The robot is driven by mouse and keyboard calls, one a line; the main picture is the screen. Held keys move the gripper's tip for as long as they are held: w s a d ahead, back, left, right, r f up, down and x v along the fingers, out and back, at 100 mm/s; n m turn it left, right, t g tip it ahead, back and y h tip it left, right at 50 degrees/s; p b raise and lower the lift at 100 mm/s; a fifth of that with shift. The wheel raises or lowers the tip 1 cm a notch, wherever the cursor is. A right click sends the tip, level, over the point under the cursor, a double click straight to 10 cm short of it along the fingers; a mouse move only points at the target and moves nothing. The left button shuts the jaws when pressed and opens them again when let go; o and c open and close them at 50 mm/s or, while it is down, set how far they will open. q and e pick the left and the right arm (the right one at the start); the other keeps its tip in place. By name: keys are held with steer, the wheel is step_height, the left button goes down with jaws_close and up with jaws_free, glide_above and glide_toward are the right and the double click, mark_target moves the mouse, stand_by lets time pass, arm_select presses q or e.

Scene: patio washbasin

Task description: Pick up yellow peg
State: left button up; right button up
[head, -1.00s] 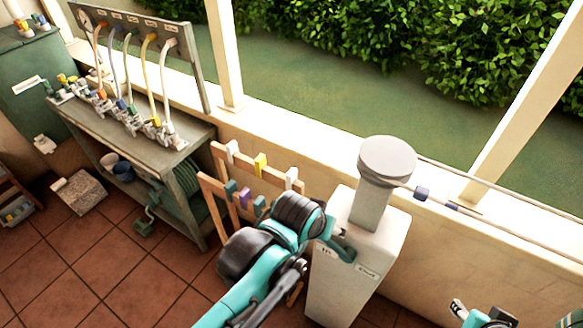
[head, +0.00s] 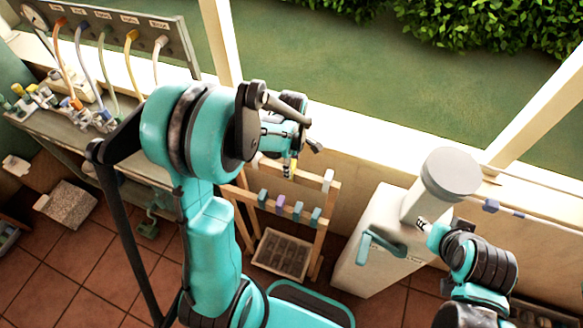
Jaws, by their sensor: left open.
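A wooden rack (head: 302,183) stands by the low wall with small coloured pegs on its rails. The yellow peg (head: 287,166) shows as a small yellow patch on the top rail, partly hidden by my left gripper. My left gripper (head: 290,158) is open and points down at the yellow peg; I cannot tell whether it touches it. My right gripper (head: 425,224) is in front of the grey-topped pedestal, and its jaws are too small to read.
A white peg (head: 328,179) is on the top rail; blue (head: 263,197), purple (head: 281,203) and teal (head: 316,216) pegs are on the lower one. A tray (head: 283,253) lies below. The pedestal (head: 379,225) stands to the right, the hose bench (head: 50,122) to the left.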

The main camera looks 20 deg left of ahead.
arm_select(q)
steer(key=f, duration=0.3)
steer(key=f+b, duration=0.1)
steer(key=f, duration=0.1)
steer(key=shift+w+a, duration=0.25)
steer(key=shift+w, duration=0.1)
steer(key=shift+f, duration=0.45)
steer(key=c, duration=1)
